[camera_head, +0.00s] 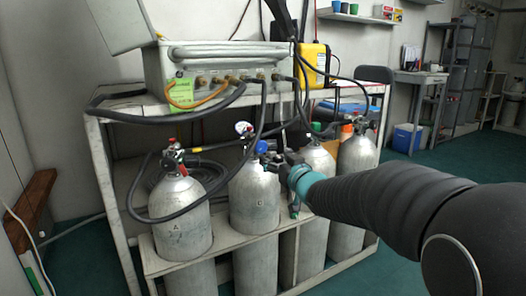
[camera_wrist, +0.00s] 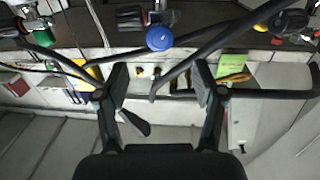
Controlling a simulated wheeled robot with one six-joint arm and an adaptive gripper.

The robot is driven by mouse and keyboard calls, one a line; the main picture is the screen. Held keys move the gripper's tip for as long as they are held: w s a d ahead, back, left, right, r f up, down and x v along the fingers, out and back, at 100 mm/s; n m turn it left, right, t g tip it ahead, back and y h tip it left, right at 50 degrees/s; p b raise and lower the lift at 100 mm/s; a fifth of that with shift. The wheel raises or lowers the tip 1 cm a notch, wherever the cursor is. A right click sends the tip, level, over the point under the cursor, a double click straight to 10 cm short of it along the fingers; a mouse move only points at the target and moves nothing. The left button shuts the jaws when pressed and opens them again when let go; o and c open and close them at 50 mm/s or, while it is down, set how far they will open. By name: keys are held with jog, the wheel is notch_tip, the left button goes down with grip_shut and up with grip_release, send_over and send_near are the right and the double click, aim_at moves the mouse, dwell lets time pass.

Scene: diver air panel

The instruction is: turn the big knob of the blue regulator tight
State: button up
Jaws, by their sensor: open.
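The blue regulator knob (camera_head: 262,147) sits on top of a grey cylinder marked C (camera_head: 255,195) in the head view. It is also plain in the wrist view (camera_wrist: 159,38), at the top centre, as a round blue knob. My gripper (camera_head: 279,162) is right beside it in the head view, on its right. In the wrist view my gripper (camera_wrist: 160,78) has its two fingers spread wide with nothing held between them. The knob lies above the fingertips in that picture and is not between them. How far apart they are in depth I cannot tell.
Cylinder A (camera_head: 178,214) with a red-topped valve stands left; other cylinders stand right in the white rack (camera_head: 150,262). Black hoses (camera_head: 118,112) loop around the cylinders. A grey panel box (camera_head: 215,80) with a green tag (camera_head: 180,97) and a yellow case (camera_head: 314,64) sit above.

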aim_at(262, 148)
jog(key=x, duration=1)
jog(key=shift+s, duration=0.1)
jog(key=c, duration=1.1)
